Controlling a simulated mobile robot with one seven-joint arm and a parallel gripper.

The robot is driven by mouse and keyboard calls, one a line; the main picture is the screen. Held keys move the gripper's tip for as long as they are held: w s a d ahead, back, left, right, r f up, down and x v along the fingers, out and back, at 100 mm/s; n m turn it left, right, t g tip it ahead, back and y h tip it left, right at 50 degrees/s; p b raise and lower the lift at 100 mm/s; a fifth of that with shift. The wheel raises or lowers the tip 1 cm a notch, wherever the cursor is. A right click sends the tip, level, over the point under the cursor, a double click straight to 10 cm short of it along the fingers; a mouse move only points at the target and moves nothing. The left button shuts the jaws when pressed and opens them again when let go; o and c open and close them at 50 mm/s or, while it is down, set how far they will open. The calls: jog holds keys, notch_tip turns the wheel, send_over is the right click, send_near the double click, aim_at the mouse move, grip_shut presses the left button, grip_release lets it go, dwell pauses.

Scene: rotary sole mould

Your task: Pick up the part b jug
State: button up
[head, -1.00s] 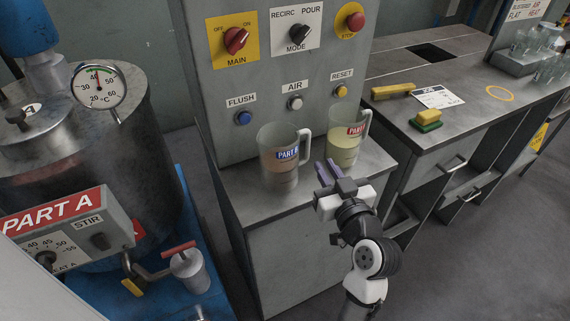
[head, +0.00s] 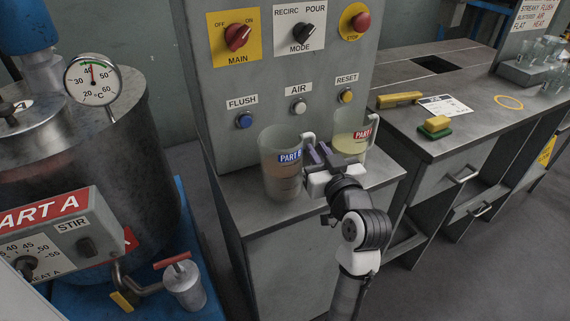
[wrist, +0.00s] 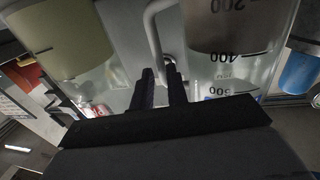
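The fingers hide the lower handle in the head view.
A part a jug (head: 350,145) with yellowish contents stands close behind my gripper, at right; it also shows in the wrist view (wrist: 60,35). The control panel (head: 270,75) rises behind the jugs. The cabinet top (head: 240,190) has bare room at front.

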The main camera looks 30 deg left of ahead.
aim_at(314, 144)
jog(key=x, duration=0.3)
jog(key=shift+a+r+p, duration=0.1)
jog(key=shift+a+p, duration=0.15)
jog(key=shift+p, duration=0.1)
grip_shut()
dwell(1.1)
